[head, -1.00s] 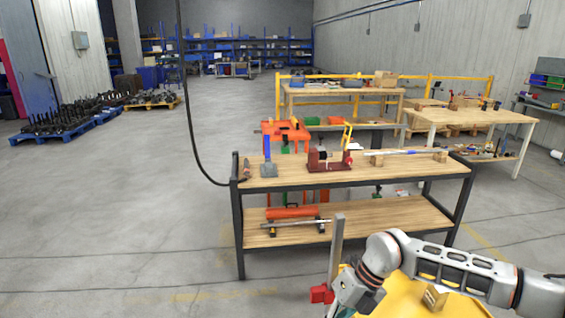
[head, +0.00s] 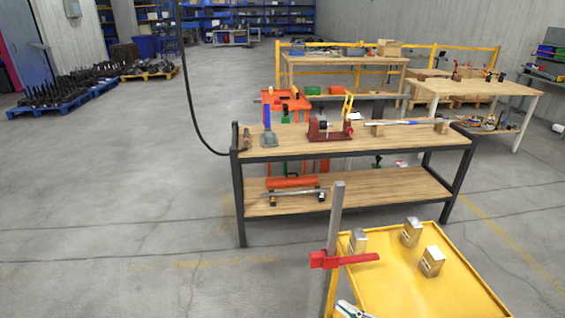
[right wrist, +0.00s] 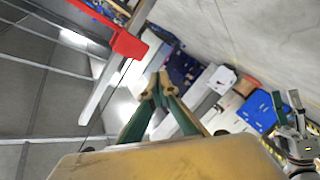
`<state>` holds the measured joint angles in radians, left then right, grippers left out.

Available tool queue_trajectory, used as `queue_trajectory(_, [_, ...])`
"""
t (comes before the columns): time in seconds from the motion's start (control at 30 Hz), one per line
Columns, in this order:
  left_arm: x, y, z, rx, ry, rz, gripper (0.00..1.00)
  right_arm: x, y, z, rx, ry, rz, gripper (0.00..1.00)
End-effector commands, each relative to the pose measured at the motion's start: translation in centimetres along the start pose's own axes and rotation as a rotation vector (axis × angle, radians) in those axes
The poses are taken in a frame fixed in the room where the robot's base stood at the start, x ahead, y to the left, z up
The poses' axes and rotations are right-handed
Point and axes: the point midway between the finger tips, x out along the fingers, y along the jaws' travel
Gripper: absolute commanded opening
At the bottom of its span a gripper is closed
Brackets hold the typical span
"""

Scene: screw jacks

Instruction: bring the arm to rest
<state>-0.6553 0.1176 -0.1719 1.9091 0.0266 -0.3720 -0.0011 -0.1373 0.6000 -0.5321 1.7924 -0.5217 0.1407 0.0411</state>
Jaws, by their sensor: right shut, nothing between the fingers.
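My right gripper shows only in part at the bottom edge of the head view (head: 349,311), beside the left rim of the yellow tray. In the right wrist view its green fingers with tan tips (right wrist: 161,88) meet, with nothing between them. The rest of the right arm is out of the head view. At the right edge of the right wrist view is a grey gripper (right wrist: 289,118), apparently my left one; its jaw state is unclear.
A yellow tray (head: 400,293) holds three metal blocks (head: 432,262). At its left corner stands a grey post (head: 335,215) with a red clamp (head: 345,260). Behind is a two-level workbench (head: 380,194) with tools.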

Motion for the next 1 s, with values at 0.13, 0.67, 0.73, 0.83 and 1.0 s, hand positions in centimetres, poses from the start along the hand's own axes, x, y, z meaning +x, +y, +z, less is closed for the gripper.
queue_trajectory(0.13, [0.1, 0.1, -0.3, -0.006, 0.004, -0.001, 0.50, -6.5, -2.6, 7.2, 0.153, -0.262, 0.016, 0.00])
queue_trajectory(0.67, [0.1, -0.2, -0.2, 0.005, 0.004, -0.001, 0.50, -21.9, -9.9, 16.3, 0.423, -0.732, -0.027, 0.00])
queue_trajectory(0.73, [0.0, -0.3, -0.1, 0.008, 0.003, -0.001, 0.50, -21.0, -10.7, 15.5, 0.466, -0.724, -0.005, 0.00])
queue_trajectory(0.83, [0.0, -0.2, -0.1, 0.008, 0.002, 0.000, 0.50, -19.8, -11.9, 14.3, 0.531, -0.716, 0.026, 0.00])
queue_trajectory(1.0, [0.0, -0.3, 0.0, 0.009, 0.001, 0.000, 0.50, -17.3, -13.9, 11.7, 0.658, -0.698, 0.085, 0.00])
